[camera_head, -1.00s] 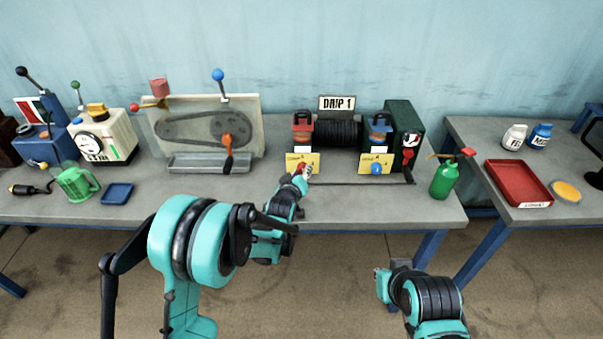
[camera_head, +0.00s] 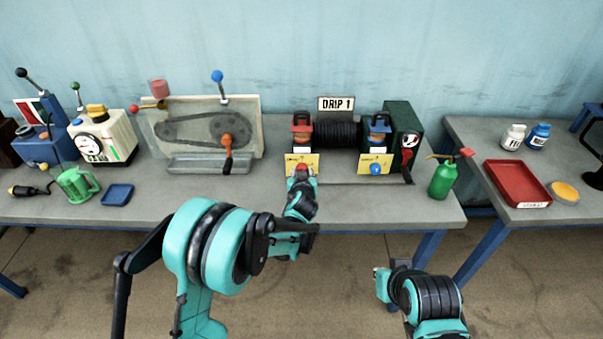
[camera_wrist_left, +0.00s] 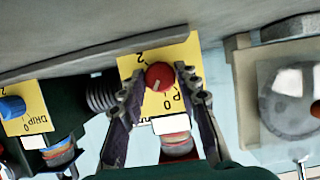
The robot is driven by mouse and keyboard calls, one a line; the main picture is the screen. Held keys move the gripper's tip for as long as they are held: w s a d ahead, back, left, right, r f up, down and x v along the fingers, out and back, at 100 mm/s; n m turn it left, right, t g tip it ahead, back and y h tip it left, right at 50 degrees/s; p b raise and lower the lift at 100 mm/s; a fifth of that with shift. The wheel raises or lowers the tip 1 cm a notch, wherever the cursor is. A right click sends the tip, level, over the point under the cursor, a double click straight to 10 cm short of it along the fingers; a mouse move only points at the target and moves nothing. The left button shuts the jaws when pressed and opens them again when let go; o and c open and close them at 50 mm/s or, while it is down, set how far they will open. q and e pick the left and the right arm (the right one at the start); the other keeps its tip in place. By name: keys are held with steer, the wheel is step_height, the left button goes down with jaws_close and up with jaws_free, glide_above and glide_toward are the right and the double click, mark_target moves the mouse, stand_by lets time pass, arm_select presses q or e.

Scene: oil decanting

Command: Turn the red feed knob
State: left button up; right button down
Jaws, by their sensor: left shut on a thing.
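The red feed knob (camera_wrist_left: 159,76) is round with a pale pointer line and sits on a yellow scale plate (camera_wrist_left: 176,60) below the left, red-topped oiler (camera_head: 302,124). In the left wrist view, the fingers of my left gripper (camera_wrist_left: 158,80) are on both sides of the knob and shut on it. In the head view, my left gripper (camera_head: 302,176) reaches up to the plate and covers most of the knob.
A blue knob (camera_head: 376,169) on a second yellow plate is to the right, under a blue-topped oiler (camera_head: 379,125). A green oil can (camera_head: 443,180) stands near the bench's right end. A belt-drive panel (camera_head: 205,128) with an orange crank is to the left.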

arm_select(q)
steer(key=m+y, duration=0.2)
steer(key=m, duration=0.1)
steer(key=shift+d+f, duration=0.1)
steer(key=shift+d, duration=0.1)
steer(key=shift+m+y, duration=0.6)
steer(key=shift+m, duration=0.3)
steer(key=o, duration=0.9)
steer(key=v, duration=1.2)
steer(key=shift+f, duration=0.2)
